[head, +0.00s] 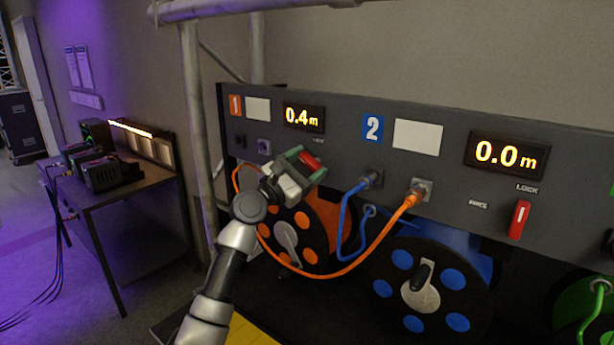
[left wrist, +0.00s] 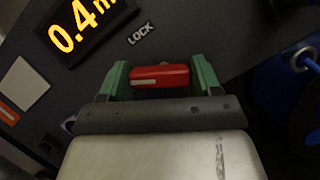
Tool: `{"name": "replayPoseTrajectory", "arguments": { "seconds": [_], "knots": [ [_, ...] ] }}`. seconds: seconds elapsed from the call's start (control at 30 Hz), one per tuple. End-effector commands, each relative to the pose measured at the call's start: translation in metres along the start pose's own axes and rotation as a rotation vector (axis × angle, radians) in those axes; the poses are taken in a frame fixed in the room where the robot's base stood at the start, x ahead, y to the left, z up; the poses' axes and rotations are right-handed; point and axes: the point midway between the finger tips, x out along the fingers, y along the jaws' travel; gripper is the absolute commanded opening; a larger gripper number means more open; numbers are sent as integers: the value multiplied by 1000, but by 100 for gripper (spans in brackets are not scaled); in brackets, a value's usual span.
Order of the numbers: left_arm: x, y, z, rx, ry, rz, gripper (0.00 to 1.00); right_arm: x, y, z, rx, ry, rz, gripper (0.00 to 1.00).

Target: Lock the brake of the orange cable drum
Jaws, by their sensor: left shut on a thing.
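The orange cable drum (head: 302,220) sits low under panel label 1, partly hidden by my left arm. Its red brake lever (head: 309,161) is on the panel below the 0.4 m display and lies tilted in the head view. My left gripper (head: 303,163) is at the lever. In the left wrist view the red lever (left wrist: 160,76) lies between the green fingers, below the LOCK label (left wrist: 140,33). The gripper is shut on it. The lever's mount is hidden. My right gripper is not in view.
The blue drum (head: 420,287) is to the right, with its own upright red lever (head: 519,219). An orange cable (head: 358,262) and a blue cable (head: 345,225) hang in front of the drums. A truss post (head: 195,110) and a side table (head: 120,185) stand left.

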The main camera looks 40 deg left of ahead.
Motion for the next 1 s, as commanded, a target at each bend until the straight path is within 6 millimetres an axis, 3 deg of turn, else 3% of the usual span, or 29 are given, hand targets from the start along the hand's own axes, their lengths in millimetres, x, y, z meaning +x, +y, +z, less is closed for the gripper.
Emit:
{"name": "replayPoseTrajectory", "arguments": {
  "seconds": [0.1,0.4,1.0],
  "knots": [
    [-1,-1,-3,105,2,-43,40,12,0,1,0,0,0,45],
    [0,0,-1,369,3,-154,40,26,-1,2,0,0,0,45],
    [2,0,3,840,2,-352,40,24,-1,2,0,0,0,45]
  ]
}}
